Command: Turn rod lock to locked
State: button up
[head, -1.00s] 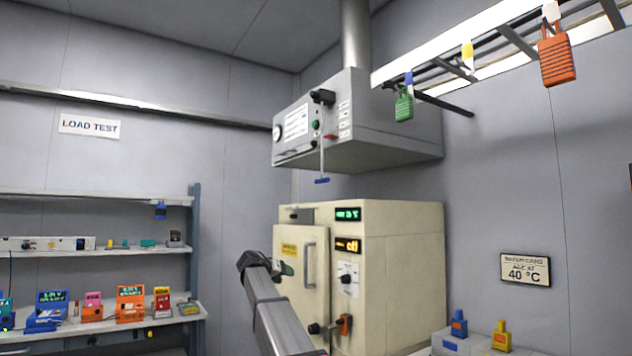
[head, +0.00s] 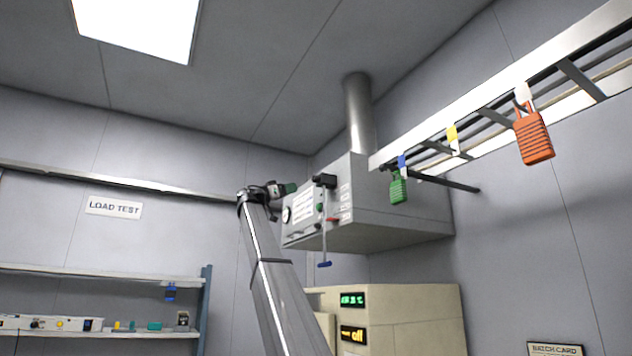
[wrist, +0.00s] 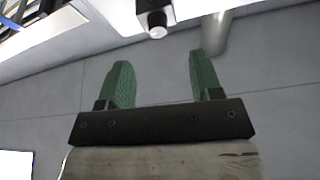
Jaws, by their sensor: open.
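The grey hood (head: 400,215) hangs on the wall below a round duct. On its front panel, a black block (head: 325,181) sits at the top of a thin hanging rod (head: 324,232) with a blue crossbar end (head: 324,264). I see no label telling which part is the rod lock. My gripper (head: 289,188) is raised in front of the hood's upper left in the head view, left of the black block. In the wrist view its green fingers (wrist: 160,65) are apart with nothing between them.
A ceiling rail at right carries a green padlock (head: 398,189) and an orange padlock (head: 534,138). A cream cabinet (head: 400,310) stands below. Shelves are at left.

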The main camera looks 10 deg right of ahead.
aim_at(313, 179)
jog(key=x, duration=0.3)
jog(key=r+x, duration=0.1)
jog(key=x, duration=0.3)
jog(key=s+r+x, duration=0.1)
jog(key=x, duration=0.3)
jog(key=shift+a, duration=0.1)
jog(key=c, duration=0.9)
